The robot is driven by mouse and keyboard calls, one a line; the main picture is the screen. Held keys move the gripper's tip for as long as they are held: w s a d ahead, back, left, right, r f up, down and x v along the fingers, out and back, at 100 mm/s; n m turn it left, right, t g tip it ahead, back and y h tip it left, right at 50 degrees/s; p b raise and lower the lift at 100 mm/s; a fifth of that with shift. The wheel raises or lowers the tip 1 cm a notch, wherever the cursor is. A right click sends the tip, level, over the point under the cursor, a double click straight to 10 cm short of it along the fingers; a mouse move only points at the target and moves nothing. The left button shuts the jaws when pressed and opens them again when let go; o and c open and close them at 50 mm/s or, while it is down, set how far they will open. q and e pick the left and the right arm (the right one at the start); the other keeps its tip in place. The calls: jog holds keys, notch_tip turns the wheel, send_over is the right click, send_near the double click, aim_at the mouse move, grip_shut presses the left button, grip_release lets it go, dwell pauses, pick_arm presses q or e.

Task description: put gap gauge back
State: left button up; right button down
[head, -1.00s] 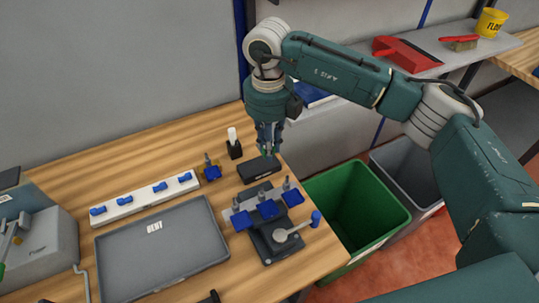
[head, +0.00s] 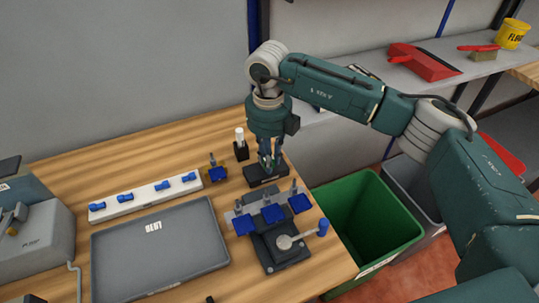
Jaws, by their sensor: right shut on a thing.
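My right gripper (head: 268,165) points down at the back right of the wooden bench. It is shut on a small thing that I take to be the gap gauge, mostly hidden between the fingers. The fingertips are right at the top of a low black block (head: 267,177). I cannot tell whether the held thing touches the block or is in it. My left gripper is not in view.
A black fixture (head: 284,252) with blue clamps stands in front of the block. A grey tray (head: 160,262), a white rail (head: 146,198) with blue pieces and a small black holder (head: 241,151) are left. A green bin (head: 370,215) stands off the bench's right edge.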

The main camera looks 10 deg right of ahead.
jog(key=shift+f, duration=0.15)
dwell(0.3)
jog(key=shift+f+b, duration=0.8)
jog(key=shift+f, duration=0.1)
dwell(0.4)
jog(key=c, duration=1.2)
grip_release()
jog(key=shift+r, duration=0.2)
jog(key=shift+r+p, duration=1.7)
jog(key=shift+r, duration=1.65)
jog(key=shift+d, duration=0.1)
